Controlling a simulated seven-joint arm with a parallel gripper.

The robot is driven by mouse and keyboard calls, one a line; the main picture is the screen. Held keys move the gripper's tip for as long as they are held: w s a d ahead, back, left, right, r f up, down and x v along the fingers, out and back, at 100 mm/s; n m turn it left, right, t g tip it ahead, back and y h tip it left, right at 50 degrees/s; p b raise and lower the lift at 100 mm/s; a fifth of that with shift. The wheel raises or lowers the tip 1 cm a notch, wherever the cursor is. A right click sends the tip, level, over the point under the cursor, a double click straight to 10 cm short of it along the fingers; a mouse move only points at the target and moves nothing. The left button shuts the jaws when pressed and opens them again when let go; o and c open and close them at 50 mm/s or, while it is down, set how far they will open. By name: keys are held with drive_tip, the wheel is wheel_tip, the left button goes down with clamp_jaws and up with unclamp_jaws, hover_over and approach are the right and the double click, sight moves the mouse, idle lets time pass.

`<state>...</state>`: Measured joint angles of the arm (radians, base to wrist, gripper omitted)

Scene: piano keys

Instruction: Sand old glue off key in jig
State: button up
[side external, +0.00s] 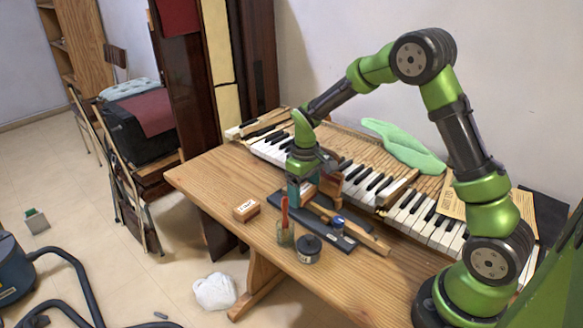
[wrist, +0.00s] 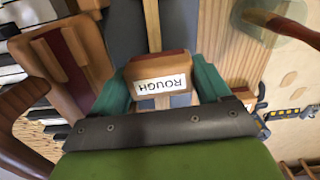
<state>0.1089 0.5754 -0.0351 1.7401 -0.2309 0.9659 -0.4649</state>
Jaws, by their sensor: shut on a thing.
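My gripper (side external: 302,188) is shut on a sanding block marked ROUGH (wrist: 162,80), held between teal fingers in the wrist view. The dark grey jig base (side external: 283,203) lies on the table under my gripper. A pale wooden key stick (wrist: 152,25) runs along the grey base in the wrist view, and its end passes behind the block. Whether the block touches the key is hidden. A wooden block with a dark red strip (wrist: 66,58) stands beside the key. A second labelled sanding block (side external: 246,209) sits on the table, left of the jig.
A glass jar with a red-handled tool (side external: 285,235) and a dark jar (side external: 308,249) stand in front of the jig. A blue-capped item (side external: 338,224) is near them. The piano keyboard (side external: 360,183) lies behind. The table's left front (side external: 215,180) is clear.

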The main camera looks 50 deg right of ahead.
drive_tip(key=shift+w, duration=2.85)
drive_tip(key=shift+r, duration=3.05)
wheel_tip(320, 180, up, 3)
drive_tip(key=shift+s+d+f, duration=0.1)
drive_tip(key=shift+s+f, duration=0.1)
drive_tip(key=shift+f, duration=1)
drive_tip(key=shift+s+d+f, duration=0.1)
drive_tip(key=shift+s+f, duration=0.05)
drive_tip(key=shift+f, duration=1)
drive_tip(key=shift+s+d+f, duration=0.1)
drive_tip(key=shift+s+f, duration=0.1)
drive_tip(key=shift+f, duration=1)
drive_tip(key=shift+f, duration=0.5)
